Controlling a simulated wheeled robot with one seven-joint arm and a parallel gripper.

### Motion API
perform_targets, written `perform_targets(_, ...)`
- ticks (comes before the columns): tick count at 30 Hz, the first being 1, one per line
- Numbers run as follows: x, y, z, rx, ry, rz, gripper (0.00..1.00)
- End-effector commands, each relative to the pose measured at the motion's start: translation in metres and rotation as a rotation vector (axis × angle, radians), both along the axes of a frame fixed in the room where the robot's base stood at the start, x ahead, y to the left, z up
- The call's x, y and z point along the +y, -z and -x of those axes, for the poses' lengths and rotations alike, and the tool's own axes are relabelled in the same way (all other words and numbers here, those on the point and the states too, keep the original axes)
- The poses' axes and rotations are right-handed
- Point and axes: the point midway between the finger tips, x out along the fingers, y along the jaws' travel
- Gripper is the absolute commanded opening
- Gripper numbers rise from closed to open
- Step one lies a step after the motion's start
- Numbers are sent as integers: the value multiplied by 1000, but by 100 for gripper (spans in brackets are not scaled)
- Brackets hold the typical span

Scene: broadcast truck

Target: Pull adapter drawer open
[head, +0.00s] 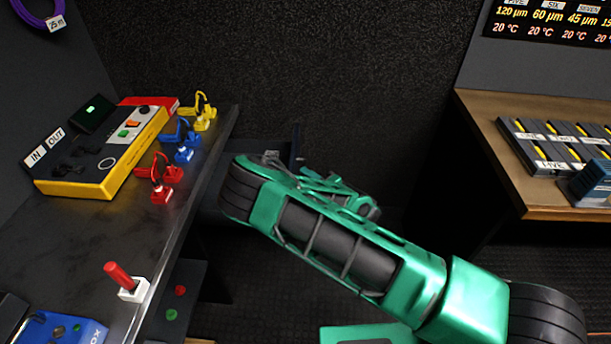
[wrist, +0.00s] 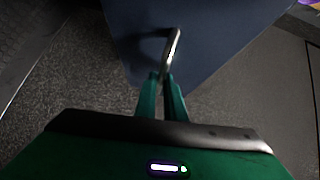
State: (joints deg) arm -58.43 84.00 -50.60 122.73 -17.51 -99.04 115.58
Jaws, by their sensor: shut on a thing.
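In the wrist view, a dark blue-grey drawer front (wrist: 215,45) fills the upper middle. A shiny metal bar handle (wrist: 173,48) stands out from it. My gripper (wrist: 161,80) has its two green fingers closed on the near end of the handle. In the head view, my green arm reaches to the left, toward the space beside the left counter. My fingertips and the handle are hidden there behind the arm. A dark drawer part (head: 212,200) shows beside the counter's edge; how far it stands open I cannot tell.
The left counter (head: 60,235) carries a yellow control box (head: 88,165), red (head: 162,185), blue (head: 184,145) and yellow (head: 203,108) connectors, and a red-handled switch (head: 127,283). A wooden table (head: 480,125) with labelled trays stands at right. Dark floor lies between.

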Motion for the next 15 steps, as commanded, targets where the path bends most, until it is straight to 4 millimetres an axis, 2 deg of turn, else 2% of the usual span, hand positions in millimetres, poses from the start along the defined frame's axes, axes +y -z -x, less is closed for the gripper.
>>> perform_targets(3, 3, 5, 5, 10, -3, 0, 0)
perform_targets(4, 3, 5, 5, 11, -3, 0, 14)
perform_targets(6, 3, 5, 4, 9, -2, 0, 28)
perform_targets(15, 3, 2, 3, 5, -3, 1, 28)
